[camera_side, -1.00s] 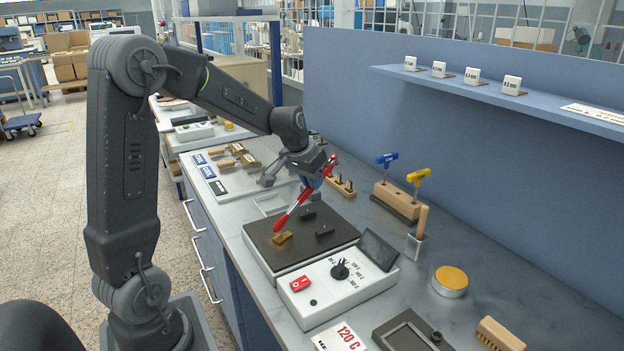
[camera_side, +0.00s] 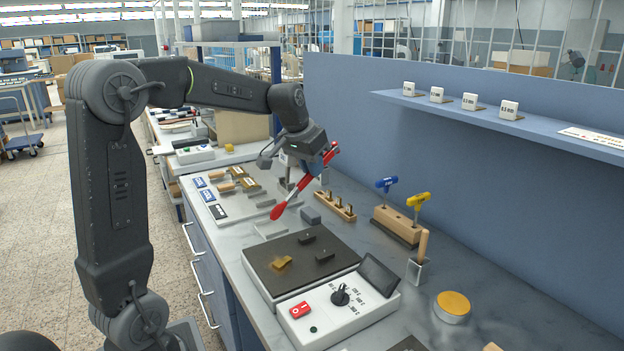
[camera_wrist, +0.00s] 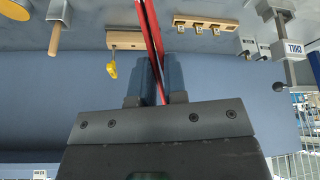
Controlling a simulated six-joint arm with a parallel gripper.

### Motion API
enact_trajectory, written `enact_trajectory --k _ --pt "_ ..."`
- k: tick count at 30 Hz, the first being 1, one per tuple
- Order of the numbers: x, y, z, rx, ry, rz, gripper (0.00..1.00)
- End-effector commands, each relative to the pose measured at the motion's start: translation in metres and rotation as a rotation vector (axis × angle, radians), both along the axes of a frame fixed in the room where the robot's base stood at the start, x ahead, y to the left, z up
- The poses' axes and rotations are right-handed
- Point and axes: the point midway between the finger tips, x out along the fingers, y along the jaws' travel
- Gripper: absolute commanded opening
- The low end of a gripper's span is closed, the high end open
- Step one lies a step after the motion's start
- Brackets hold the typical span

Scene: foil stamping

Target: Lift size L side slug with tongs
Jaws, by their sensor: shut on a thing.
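My gripper (camera_side: 318,170) is shut on the red tongs (camera_side: 297,193), held slanted above the bench behind the hot plate (camera_side: 262,284). The tongs also cross between the fingers in the wrist view (camera_wrist: 150,35). A thick red end points down and to the left. No slug can be made out in the tongs. On the plate lie a brass-coloured piece (camera_side: 282,262) and two dark pieces, one at the back (camera_side: 306,238) and one at the right (camera_side: 325,257). A grey block (camera_side: 310,215) shows behind the plate. I cannot tell which piece is the size L side slug.
A wooden rack with small brass pieces (camera_side: 335,206) stands behind the plate. A wooden holder (camera_side: 396,225) with blue and yellow handled tools is to the right. The control box (camera_side: 340,308) is in front, and several slugs and blue labels lie at the left.

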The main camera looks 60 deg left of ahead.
Motion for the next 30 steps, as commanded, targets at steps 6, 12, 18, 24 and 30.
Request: enact_trajectory --k 6,12,18,24,30 --pt "0.000 0.000 0.021 0.001 -0.002 0.000 0.00" --pt "0.000 0.000 0.024 0.000 0.000 0.001 0.00" --pt "0.000 0.000 0.023 0.000 0.000 0.001 0.20" --pt "0.000 0.000 0.023 0.000 0.000 0.000 0.26" --pt "0.000 0.000 0.023 0.000 0.000 0.000 0.26"
